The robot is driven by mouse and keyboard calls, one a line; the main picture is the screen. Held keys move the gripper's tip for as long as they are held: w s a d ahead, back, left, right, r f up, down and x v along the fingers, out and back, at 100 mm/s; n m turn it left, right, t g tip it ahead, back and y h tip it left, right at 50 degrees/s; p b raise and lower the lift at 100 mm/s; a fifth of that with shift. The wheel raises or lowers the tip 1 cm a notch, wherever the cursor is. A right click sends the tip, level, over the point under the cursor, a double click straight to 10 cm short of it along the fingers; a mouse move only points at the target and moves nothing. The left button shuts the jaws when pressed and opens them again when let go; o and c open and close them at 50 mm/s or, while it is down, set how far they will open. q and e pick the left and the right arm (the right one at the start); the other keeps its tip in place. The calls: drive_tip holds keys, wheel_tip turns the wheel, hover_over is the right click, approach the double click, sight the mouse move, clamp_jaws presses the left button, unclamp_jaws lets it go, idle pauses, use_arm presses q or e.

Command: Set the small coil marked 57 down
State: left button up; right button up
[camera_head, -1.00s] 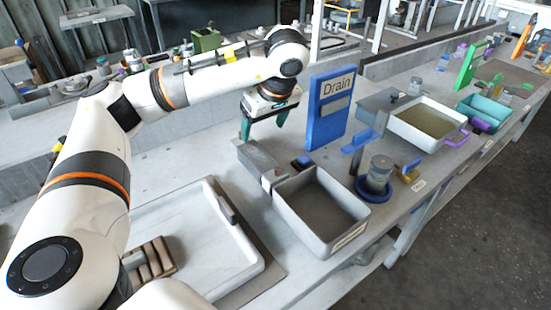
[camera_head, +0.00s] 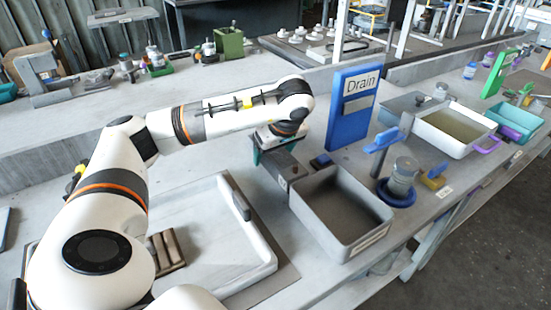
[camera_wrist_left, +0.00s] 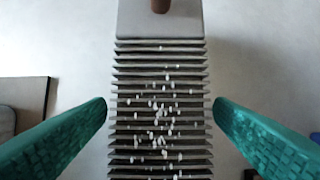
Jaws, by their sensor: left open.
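In the left wrist view a grey finned coil (camera_wrist_left: 160,105) with white specks lies between the teal fingers of my left gripper (camera_wrist_left: 160,120). A plain grey end plate with a brown knob (camera_wrist_left: 160,5) shows at the top. In the head view my left gripper (camera_head: 272,150) is low over the bench, at the far end of a grey block (camera_head: 285,168) that seems to be this coil. No number 57 is readable. My right gripper is not in view.
A grey basin (camera_head: 365,243) stands right of the block, with a blue Drain sign (camera_head: 350,118) behind it. A white tray (camera_head: 262,262) lies to the left, with a brown ribbed piece (camera_head: 166,250). A jar (camera_head: 402,178) on a blue base is farther right.

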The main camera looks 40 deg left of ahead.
use_arm(q)
drive_tip(key=shift+f, duration=0.1)
drive_tip(key=c, duration=1.5)
